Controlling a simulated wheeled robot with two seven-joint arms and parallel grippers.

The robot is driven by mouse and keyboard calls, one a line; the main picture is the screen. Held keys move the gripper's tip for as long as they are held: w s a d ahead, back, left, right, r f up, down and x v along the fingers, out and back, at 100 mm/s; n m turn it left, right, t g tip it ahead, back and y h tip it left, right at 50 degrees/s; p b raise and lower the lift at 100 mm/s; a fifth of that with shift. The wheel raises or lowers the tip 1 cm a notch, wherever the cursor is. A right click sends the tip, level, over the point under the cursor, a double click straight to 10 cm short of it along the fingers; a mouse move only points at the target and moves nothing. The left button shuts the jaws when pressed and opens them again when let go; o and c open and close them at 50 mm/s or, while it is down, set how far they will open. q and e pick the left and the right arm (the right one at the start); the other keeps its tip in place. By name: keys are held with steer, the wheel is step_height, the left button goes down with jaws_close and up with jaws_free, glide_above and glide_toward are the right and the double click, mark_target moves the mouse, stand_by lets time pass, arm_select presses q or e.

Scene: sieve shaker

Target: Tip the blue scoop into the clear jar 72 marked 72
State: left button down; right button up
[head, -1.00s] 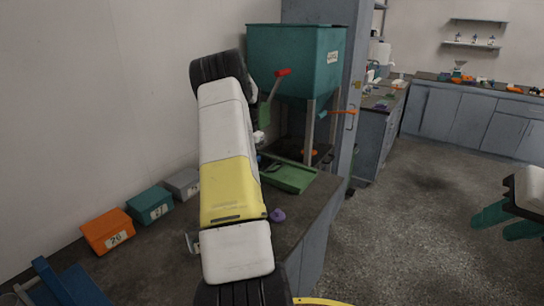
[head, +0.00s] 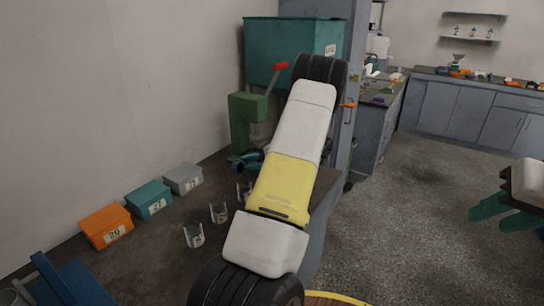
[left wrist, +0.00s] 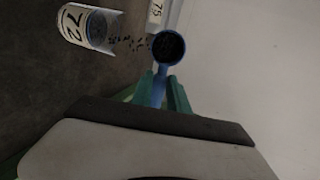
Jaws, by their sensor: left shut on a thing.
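My left gripper (left wrist: 165,88) is shut on the handle of the blue scoop (left wrist: 155,94) in the left wrist view. The scoop's round bowl faces the camera and looks dark inside. The clear jar 72 (left wrist: 101,26), with a label reading 72, is up and left of the scoop, apart from it. Dark specks lie between scoop and jar; I cannot tell whether they are falling or on the bench. In the head view the left gripper (head: 250,160) is partly hidden by my arm. My right gripper (head: 506,216) is open and empty at the right.
Clear jars (head: 193,238) stand on the bench; their numbers are hard to read in the head view. Orange (head: 106,226), teal (head: 148,199) and grey (head: 183,179) boxes line the wall. A green machine (head: 245,122) and teal hopper (head: 292,45) stand behind. A blue object (head: 70,285) is front left.

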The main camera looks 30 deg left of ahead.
arm_select(q)
steer(key=y, duration=0.3)
steer(key=f+y, duration=0.1)
steer(key=shift+d, duration=0.4)
steer(key=shift+s+d+y, duration=0.1)
steer(key=shift+d+y, duration=0.05)
steer(key=shift+y, duration=1.25)
steer(key=shift+a+r+h, duration=0.2)
steer(key=shift+r+h, duration=0.1)
steer(key=shift+h, duration=0.75)
steer(key=shift+a+r+h, duration=0.15)
steer(key=shift+r+h, duration=0.15)
steer(key=shift+h, duration=0.75)
